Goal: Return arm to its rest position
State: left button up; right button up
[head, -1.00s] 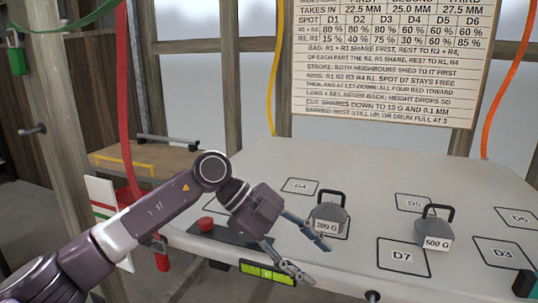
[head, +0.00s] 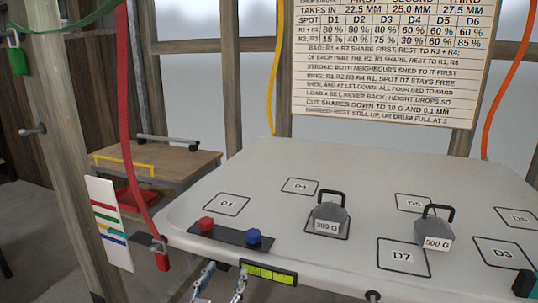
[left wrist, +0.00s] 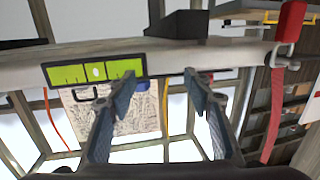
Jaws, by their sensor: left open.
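My left gripper (head: 225,278) is low at the bottom of the head view, in front of the near edge of the cart roof (head: 300,165). Only its two fingers show there, apart and empty. In the left wrist view the open fingers (left wrist: 160,82) spread with nothing between them. The roof edge and the green level (left wrist: 95,71) lie just beyond the tips, apart from them as far as I can tell. The rest of my left arm is out of the head view. My right gripper is not in view.
Two grey weights, one marked 500 G (head: 433,228) and another (head: 327,215), stand on the roof. A panel with red and blue buttons (head: 230,234) is near its front edge. A red strap (head: 124,100) hangs at left. Spot D1 (head: 228,205) is bare.

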pick_arm(q)
jog(key=s+a+f+n+g+y, duration=0.1)
jog(key=s+a+f+g, duration=0.15)
jog(key=s+f, duration=0.2)
jog(key=s+a+f+g+y, duration=0.1)
jog(key=s+a+f+g, duration=0.15)
jog(key=f, duration=0.35)
jog(key=s+a+f+g, duration=0.2)
jog(key=s+f+g, duration=0.15)
jog(key=s, duration=0.45)
jog(key=s+a+f+m+g, duration=0.1)
jog(key=s+a+f+g, duration=0.1)
jog(key=s+f, duration=0.5)
jog(key=s+a+f+g, duration=0.2)
jog(key=s+f+g, duration=0.1)
jog(key=s, duration=0.7)
notch_tip(320, 180, down, 25)
jog(key=s+g, duration=0.1)
jog(key=s, duration=0.1)
jog(key=s+a+f+g+y, duration=0.1)
jog(key=s+a+f, duration=0.1)
jog(key=s+f, duration=1.5)
jog(key=shift+a+m, duration=0.25)
jog(key=shift+m, duration=0.05)
